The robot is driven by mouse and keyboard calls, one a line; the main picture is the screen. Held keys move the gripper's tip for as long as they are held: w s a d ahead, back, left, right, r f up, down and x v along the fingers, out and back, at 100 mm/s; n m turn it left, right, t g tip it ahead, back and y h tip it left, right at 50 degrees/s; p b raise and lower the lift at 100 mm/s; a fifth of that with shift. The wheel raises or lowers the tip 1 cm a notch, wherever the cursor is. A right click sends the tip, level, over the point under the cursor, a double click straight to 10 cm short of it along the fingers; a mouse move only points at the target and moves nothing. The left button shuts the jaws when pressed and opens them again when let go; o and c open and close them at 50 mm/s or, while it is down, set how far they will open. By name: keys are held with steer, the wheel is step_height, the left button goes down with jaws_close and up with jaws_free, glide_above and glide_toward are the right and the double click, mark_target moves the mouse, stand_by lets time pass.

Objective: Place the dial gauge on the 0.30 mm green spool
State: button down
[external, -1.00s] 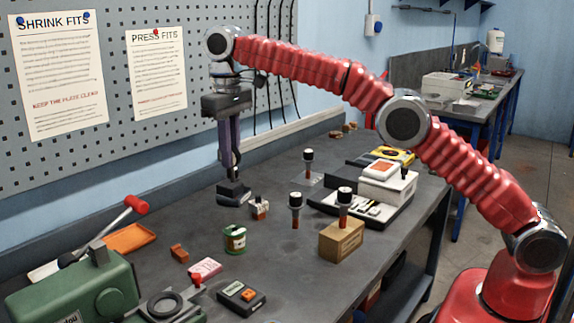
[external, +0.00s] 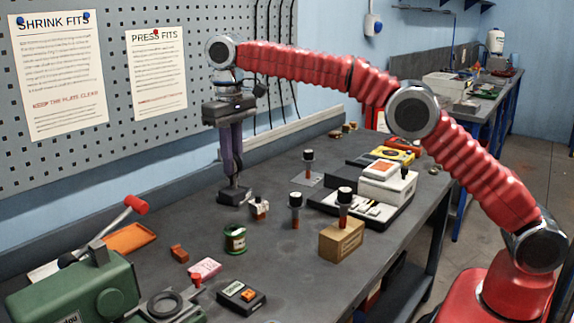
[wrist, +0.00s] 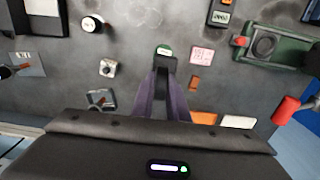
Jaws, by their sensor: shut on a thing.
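My gripper (external: 235,180) hangs over the back left of the bench, with its fingers pointing down. In the wrist view its two purple fingers (wrist: 165,88) close on a small dark piece, which I take to be the dial gauge (wrist: 166,64); its face is not visible. The green spool (external: 235,238) stands upright on the bench, in front of my gripper in the external view. In the wrist view the spool (wrist: 163,50) shows just beyond the held piece, which partly covers it. The gauge appears apart from the spool. The spool's marking is too small to read.
A dark grey block (wrist: 100,98) and a small white fitting (external: 259,208) stand near my gripper. An orange block (external: 179,253), a pink box (external: 205,268) and a black meter (external: 242,297) lie around the spool. Black-topped tools stand to the right, one on a wooden block (external: 341,242).

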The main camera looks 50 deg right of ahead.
mark_target(234, 189)
steer(key=shift+f, duration=2)
steer(key=shift+f, duration=2.05)
steer(key=c, duration=1.7)
jaws_free()
steer(key=shift+f, duration=0.15)
steer(key=shift+c, duration=0.2)
steer(key=shift+r, duration=6.05)
